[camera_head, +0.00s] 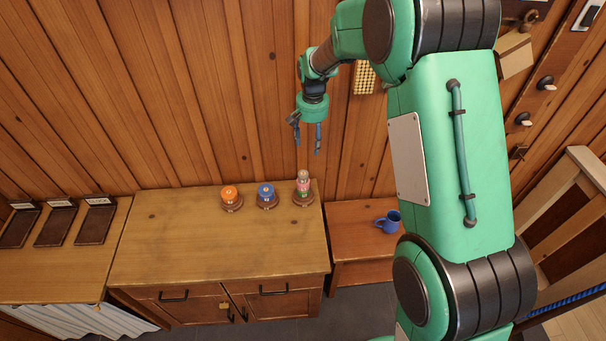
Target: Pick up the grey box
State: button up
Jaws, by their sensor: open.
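A small greyish piece (303,175) sits on top of a short stack at the right end of the wooden cabinet top. Under it are a pink piece (303,185) and a green piece (302,194) on a brown round base (302,203). The grey piece is too small to tell whether it is a box, and no other grey box is clear in view. My gripper (307,147) is open, empty and pointing down. In the picture it appears just above the stack, apart from it.
An orange spool (230,194) and a blue spool (266,191) stand on round bases left of the stack. The front of the cabinet top (215,253) is clear. A blue mug (388,221) is on a lower wooden surface (350,240) to the right. The plank wall (220,100) rises behind.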

jog(key=p, duration=0.2)
send_over(303, 173)
notch_tip(303, 173, down, 8)
jog(key=shift+g, duration=0.4)
jog(key=shift+f, duration=0.1)
jog(key=shift+f+p, duration=0.45)
jog(key=shift+f, duration=3.8)
jog(key=shift+f, duration=0.1)
jog(key=shift+f+p, duration=0.7)
jog(key=shift+f, duration=1.8)
jog(key=shift+s, duration=0.1)
jog(key=c, duration=1.1)
